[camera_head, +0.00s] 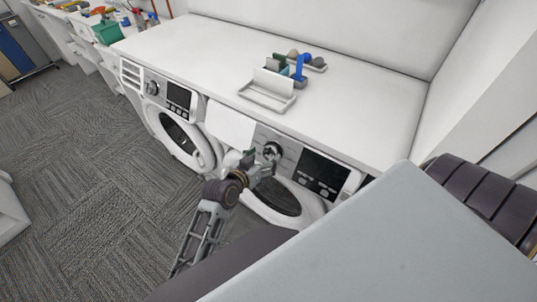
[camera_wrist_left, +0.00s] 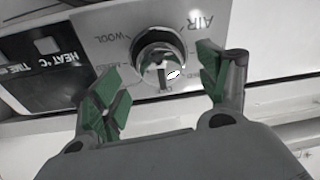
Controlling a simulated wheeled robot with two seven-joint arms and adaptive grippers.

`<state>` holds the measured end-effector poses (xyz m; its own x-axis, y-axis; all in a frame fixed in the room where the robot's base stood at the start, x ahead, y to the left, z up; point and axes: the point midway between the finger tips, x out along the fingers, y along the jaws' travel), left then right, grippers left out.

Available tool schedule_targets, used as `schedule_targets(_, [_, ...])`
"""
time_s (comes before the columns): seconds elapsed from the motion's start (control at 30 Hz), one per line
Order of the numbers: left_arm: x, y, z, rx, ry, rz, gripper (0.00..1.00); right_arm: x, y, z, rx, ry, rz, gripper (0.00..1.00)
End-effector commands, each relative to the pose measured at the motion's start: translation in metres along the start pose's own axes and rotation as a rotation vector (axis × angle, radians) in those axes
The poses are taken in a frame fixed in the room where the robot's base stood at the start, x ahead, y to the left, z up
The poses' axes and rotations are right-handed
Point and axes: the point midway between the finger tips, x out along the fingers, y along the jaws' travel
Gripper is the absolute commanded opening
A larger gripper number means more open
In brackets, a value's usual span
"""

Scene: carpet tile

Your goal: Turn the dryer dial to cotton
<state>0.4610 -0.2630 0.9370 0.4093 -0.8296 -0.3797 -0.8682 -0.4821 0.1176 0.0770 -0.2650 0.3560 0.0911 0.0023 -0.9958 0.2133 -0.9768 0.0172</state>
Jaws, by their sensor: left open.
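The dial (camera_head: 272,151) is a round metallic knob on the front panel of the right-hand machine (camera_head: 327,172). In the left wrist view the dial (camera_wrist_left: 160,52) is ringed by printed labels; "AIR" and "WOOL" are readable, others are partly hidden or too small. I cannot read "cotton" or tell the dial's setting. My left gripper (camera_head: 260,162) is right in front of the panel. In the wrist view the left gripper (camera_wrist_left: 160,82) is open, its green-padded fingers on either side of the dial with gaps, not gripping it. My right gripper is not in view.
A second front-loading machine (camera_head: 168,110) stands to the left. The white counter (camera_head: 200,42) above holds a white tray (camera_head: 268,97) with several small items; a green bin (camera_head: 107,32) and bottles stand farther left. Carpet floor (camera_head: 90,180) is open at left.

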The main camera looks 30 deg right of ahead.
Motion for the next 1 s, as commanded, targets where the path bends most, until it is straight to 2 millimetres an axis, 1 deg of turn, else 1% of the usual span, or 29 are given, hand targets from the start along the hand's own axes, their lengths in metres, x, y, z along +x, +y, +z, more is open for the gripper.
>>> schedule_targets(0.2, [0.018, 0.000, 0.000, 0.000, -0.001, 0.000, 0.76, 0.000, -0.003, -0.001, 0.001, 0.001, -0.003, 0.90])
schedule_targets(0.43, [0.032, 0.000, 0.000, 0.000, -0.001, 0.000, 0.76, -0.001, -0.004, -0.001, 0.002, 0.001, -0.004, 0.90])
schedule_targets(0.63, [0.037, 0.000, 0.000, 0.000, 0.000, 0.000, 0.76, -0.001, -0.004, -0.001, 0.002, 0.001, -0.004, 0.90])
schedule_targets(0.93, [0.037, 0.000, 0.000, 0.000, 0.000, 0.000, 0.76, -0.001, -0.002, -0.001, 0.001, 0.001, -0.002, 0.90])
schedule_targets(1.0, [0.037, 0.000, 0.000, 0.000, 0.000, 0.000, 0.67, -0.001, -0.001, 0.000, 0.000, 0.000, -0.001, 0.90])
